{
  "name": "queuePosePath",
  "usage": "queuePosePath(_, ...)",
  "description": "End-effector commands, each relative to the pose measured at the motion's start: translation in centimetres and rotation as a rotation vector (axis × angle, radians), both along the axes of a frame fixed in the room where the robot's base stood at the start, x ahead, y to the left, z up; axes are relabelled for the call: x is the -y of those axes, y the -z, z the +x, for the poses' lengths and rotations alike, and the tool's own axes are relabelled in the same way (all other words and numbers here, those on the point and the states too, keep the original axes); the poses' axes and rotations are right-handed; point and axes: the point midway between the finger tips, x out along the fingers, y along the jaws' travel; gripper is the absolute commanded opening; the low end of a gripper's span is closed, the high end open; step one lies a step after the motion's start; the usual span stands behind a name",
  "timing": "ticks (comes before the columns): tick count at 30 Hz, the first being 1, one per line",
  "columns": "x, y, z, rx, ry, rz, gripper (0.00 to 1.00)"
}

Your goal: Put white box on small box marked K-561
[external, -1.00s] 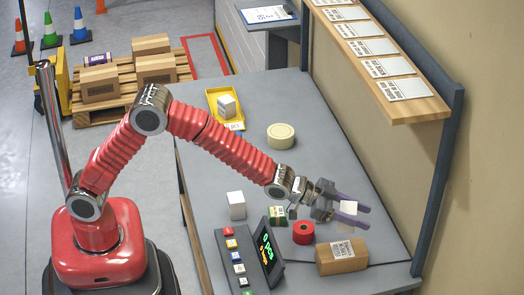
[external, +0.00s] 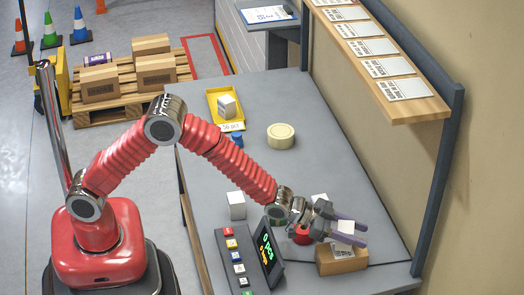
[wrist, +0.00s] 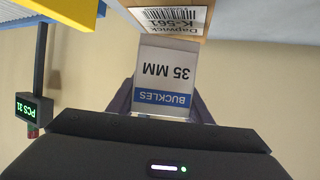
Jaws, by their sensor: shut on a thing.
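My gripper (external: 350,232) is shut on a white box (wrist: 165,85) with a blue band, reading BUCKLES 35 MM, upside down in the wrist view. In the external view the fingers partly cover it. The small cardboard box (external: 328,267) marked K-561 stands at the near right of the table; its label (wrist: 170,22) shows at the top of the wrist view. The gripper is just above and over the back of this box in the external view. I cannot tell whether the white box touches it.
Another white box (external: 237,205) and a display (external: 268,250) stand to the left. A cream tape roll (external: 280,135) and a yellow tray (external: 214,98) lie farther back. The shelf (external: 410,108) overhangs the right side.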

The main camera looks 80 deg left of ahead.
Motion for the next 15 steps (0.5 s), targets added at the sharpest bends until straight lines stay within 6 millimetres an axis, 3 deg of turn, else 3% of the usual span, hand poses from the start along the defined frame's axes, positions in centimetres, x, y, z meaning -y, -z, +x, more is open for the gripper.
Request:
queuePosePath(5, 0.0, 2.1, 0.0, -0.001, 0.0, 0.0, 0.18)
queuePosePath(15, 0.0, 2.3, 0.0, 0.001, 0.0, 0.0, 0.18)
